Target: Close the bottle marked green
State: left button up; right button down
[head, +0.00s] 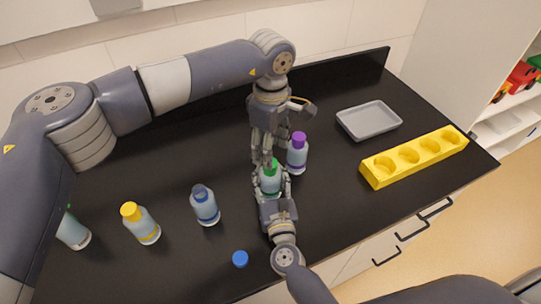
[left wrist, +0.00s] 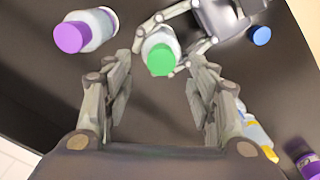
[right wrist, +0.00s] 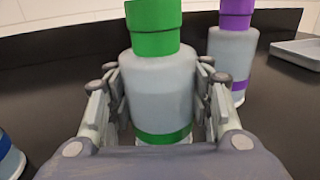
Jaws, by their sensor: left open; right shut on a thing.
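The bottle marked green (right wrist: 158,85) stands upright on the black counter, with a green band low on its body. The green cap (right wrist: 154,28) sits on its top; how tightly, I cannot tell. My right gripper (head: 272,185) is shut around the bottle's body from the front. My left gripper (head: 263,158) points down from above, close to the green cap, which also shows in the left wrist view (left wrist: 161,60). Its fingers (left wrist: 160,85) are open and empty, with the cap ahead of and between them, apart from them.
A purple-capped bottle (head: 297,155) stands close to the right. A blue bottle (head: 205,207), a yellow-capped bottle (head: 142,224) and another bottle (head: 73,232) stand left. A loose blue cap (head: 240,259) lies in front. A grey tray (head: 369,121) and yellow rack (head: 416,158) are right.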

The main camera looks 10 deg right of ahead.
pick_arm(q)
notch_tip(320, 180, up, 8)
jog(key=shift+f, duration=0.1)
pick_arm(e)
jog(key=c, duration=0.7)
grip_release()
jog(key=s, duration=1.2)
jog(key=shift+a, duration=0.25)
